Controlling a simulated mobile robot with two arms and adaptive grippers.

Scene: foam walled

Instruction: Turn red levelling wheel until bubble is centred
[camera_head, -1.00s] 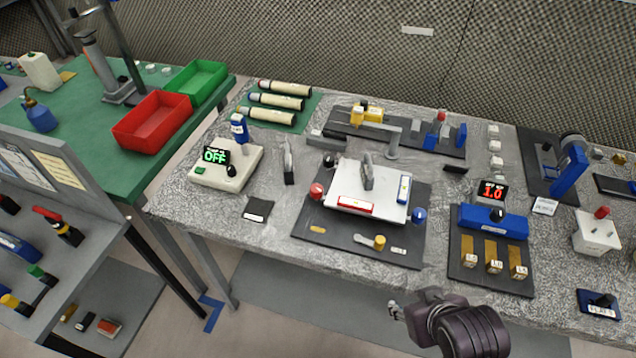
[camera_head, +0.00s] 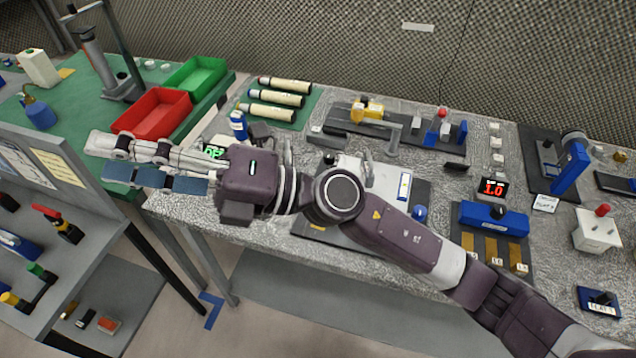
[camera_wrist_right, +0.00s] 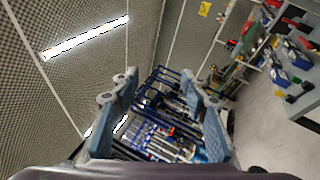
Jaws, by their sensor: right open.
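The white levelling plate (camera_head: 385,173) sits on a dark base (camera_head: 425,190) on the grey speckled table, mostly covered by my right arm. The vial with a blue frame (camera_head: 404,186) shows on its right side, and the blue wheel (camera_head: 420,212) at its right corner. The red levelling wheel and the vial with a red frame are hidden behind my arm. My right gripper (camera_head: 105,159) is well left of the plate, pointing left, open and empty. In the right wrist view its fingers (camera_wrist_right: 160,85) are spread with nothing between them. My left gripper is not in view.
A red bin (camera_head: 150,115) and a green bin (camera_head: 195,75) are near the right gripper on the green table. A device with a green display (camera_head: 214,152) is partly behind the gripper.

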